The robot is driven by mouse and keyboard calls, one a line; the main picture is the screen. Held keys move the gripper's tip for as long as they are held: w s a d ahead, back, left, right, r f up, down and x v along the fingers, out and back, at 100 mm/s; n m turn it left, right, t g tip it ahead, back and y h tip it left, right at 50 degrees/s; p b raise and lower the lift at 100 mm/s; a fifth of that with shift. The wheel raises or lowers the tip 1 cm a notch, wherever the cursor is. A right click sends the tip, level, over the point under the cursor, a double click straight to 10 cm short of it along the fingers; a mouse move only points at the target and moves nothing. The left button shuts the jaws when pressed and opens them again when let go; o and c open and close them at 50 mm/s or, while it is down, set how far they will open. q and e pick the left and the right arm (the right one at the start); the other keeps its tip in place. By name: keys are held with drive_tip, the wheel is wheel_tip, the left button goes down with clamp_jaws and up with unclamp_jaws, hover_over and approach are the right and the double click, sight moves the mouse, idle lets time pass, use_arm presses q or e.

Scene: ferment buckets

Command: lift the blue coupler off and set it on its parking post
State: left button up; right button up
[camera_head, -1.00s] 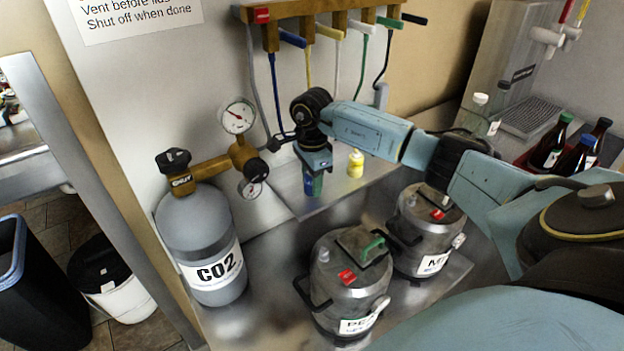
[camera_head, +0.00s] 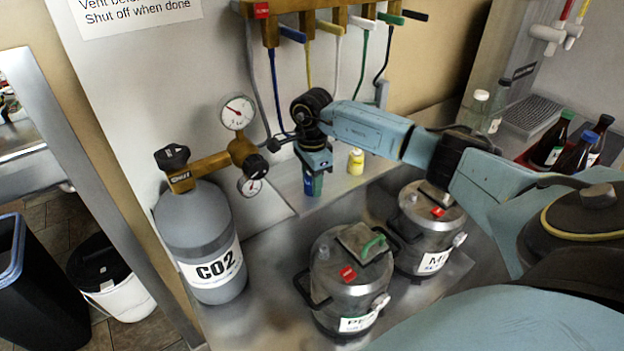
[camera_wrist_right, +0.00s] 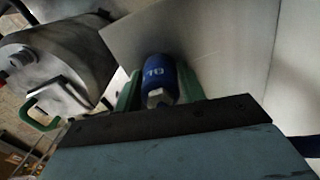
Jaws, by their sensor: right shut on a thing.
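My right gripper (camera_head: 313,184) hangs fingers-down over the grey ledge by the wall. It is shut on the blue coupler (camera_wrist_right: 158,80), which sits between the green fingers in the right wrist view. The coupler has white lettering and a pale metal nut at its near end. In the head view only a sliver of the blue coupler (camera_head: 308,184) shows beside the fingers. The blue hose (camera_head: 274,85) runs down from the manifold on the wall. I cannot tell whether the coupler touches the ledge or anything under it. I cannot make out the parking post. My left gripper is out of view.
Two kegs (camera_head: 330,262) (camera_head: 408,220) stand on the metal counter in front of the ledge. Several hoses hang behind.

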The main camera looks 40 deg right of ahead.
drive_tip(key=o, duration=1.8)
drive_tip(key=shift+r+p, duration=2.65)
drive_tip(key=shift+r, duration=1.15)
